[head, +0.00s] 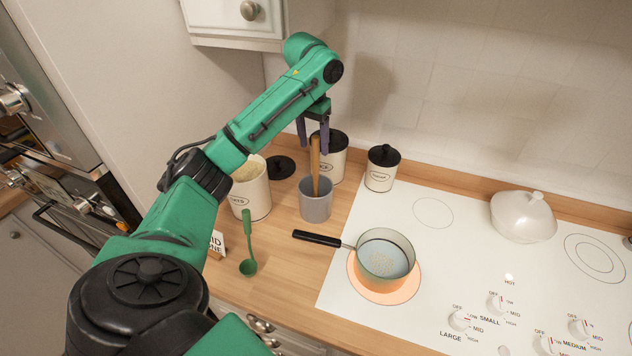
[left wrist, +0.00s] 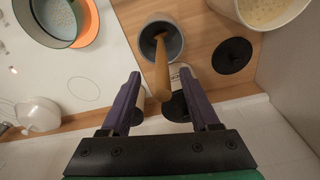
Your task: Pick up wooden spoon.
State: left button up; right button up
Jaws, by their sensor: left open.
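The wooden spoon (head: 315,165) stands upright in a grey cup (head: 316,207) on the wooden counter, with its handle end up. In the left wrist view the spoon (left wrist: 161,68) rises out of the grey cup (left wrist: 174,40) toward the camera, and its handle end lies near the gap between the fingertips. The spoon's lower end is hidden in the cup. My left gripper (head: 313,135) is above the cup, pointing down, beside the top of the spoon handle. In the left wrist view its two purple fingers (left wrist: 160,86) are apart, with nothing held. My right gripper is not in view.
An open canister (head: 250,192) stands left of the cup, with its black lid (head: 281,167) behind. Two lidded canisters (head: 327,158) (head: 382,170) stand near the wall. A green ladle (head: 248,245) lies in front. A pot (head: 385,256) sits on a glowing burner at right.

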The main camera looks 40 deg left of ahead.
aim_at(316, 165)
pick_arm(q)
jog(key=f+p, duration=0.1)
jog(key=w+f+p, duration=0.1)
jog(key=f, duration=0.1)
jog(key=f+p, duration=0.1)
jog(key=f, duration=0.1)
jog(key=shift+w+a+f, duration=0.15)
jog(key=shift+a+f, duration=0.05)
jog(key=shift+a, duration=0.1)
jog(key=shift+f, duration=0.4)
jog(key=shift+d, duration=0.1)
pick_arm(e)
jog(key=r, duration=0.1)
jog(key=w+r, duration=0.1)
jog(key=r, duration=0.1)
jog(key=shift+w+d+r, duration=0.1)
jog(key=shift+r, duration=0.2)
pick_arm(q)
jog(key=shift+f, duration=0.1)
grip_shut()
